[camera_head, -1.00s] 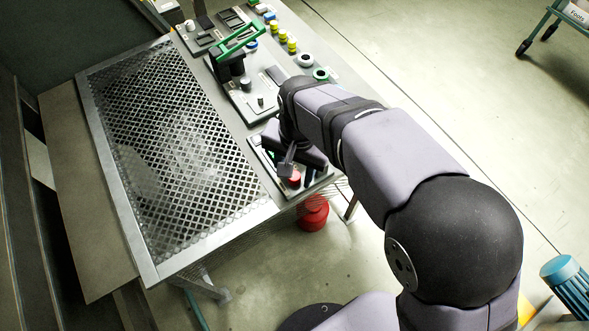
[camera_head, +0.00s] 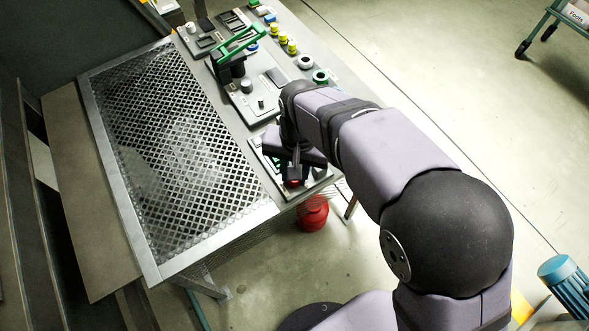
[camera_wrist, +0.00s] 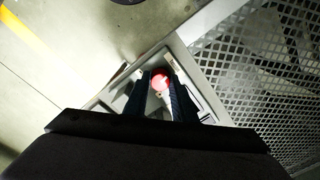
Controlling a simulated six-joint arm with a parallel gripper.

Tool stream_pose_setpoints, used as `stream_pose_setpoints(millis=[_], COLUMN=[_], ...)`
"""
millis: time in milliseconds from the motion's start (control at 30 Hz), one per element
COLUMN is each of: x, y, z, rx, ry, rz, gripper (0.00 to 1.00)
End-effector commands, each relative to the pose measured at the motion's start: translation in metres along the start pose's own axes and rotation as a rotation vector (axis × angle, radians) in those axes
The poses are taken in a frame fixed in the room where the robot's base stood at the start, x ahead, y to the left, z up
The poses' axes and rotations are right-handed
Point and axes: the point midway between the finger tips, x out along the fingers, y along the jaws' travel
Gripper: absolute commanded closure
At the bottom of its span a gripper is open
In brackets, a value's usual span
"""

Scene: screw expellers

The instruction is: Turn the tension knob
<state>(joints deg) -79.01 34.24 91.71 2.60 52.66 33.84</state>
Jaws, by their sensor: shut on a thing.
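A red knob (camera_wrist: 161,83) sits on a light panel (camera_wrist: 204,103) at the near corner of the bench. In the wrist view it lies between the two dark fingers of my gripper (camera_wrist: 161,88), which is shut on it. In the head view my gripper (camera_head: 293,178) reaches down over the same panel, and only a little of the red knob (camera_head: 292,184) shows below the fingers. My wrist hides much of the panel.
A perforated metal grid (camera_head: 178,150) fills the bench's left side. Up the bench stand a green lever (camera_head: 240,42), small knobs and several yellow-topped buttons (camera_head: 287,43). A red round container (camera_head: 313,212) stands below the bench edge.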

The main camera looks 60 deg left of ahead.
Motion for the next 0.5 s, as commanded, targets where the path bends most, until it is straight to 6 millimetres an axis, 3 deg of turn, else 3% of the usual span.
stream_pose_setpoints(millis=[500], x=[-0.0031], y=[-0.0001], z=[-0.0014], rx=[-0.470], ry=[-0.020], rz=[-0.001], gripper=[0.98])
